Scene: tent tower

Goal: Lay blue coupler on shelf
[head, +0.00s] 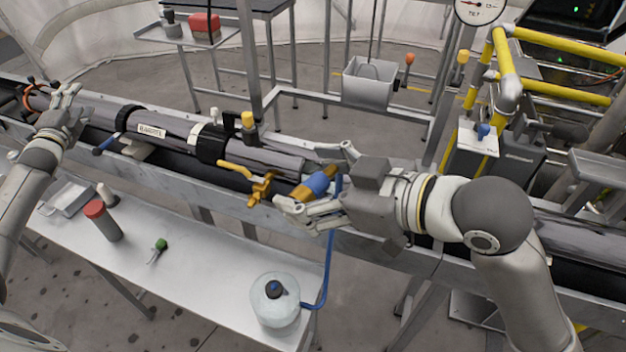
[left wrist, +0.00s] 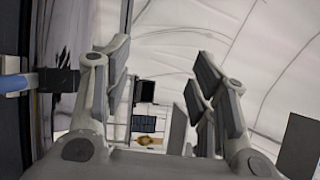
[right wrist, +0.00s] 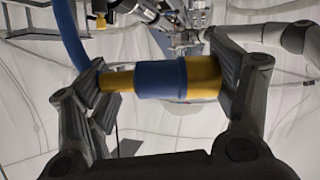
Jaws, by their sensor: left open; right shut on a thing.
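The blue coupler (head: 317,184) has a blue middle band and yellow ends. My right gripper (head: 322,182) is shut on it, beside the long dark pipe near the centre of the head view. In the right wrist view the coupler (right wrist: 162,80) lies across between the two finger pads, with a blue hose running up beside its left end. My left gripper (head: 66,108) is open and empty above the pipe's left part; the left wrist view shows its spread fingers (left wrist: 160,95) with nothing between them. The white shelf (head: 205,285) lies in front of the pipe.
On the white shelf stand a clear jug (head: 275,300) with the blue hose (head: 328,250), a red-topped cylinder (head: 103,220), a small green-topped item (head: 160,245) and a metal tray (head: 68,198). Its middle is mostly bare. Yellow rails (head: 560,42) stand at the right.

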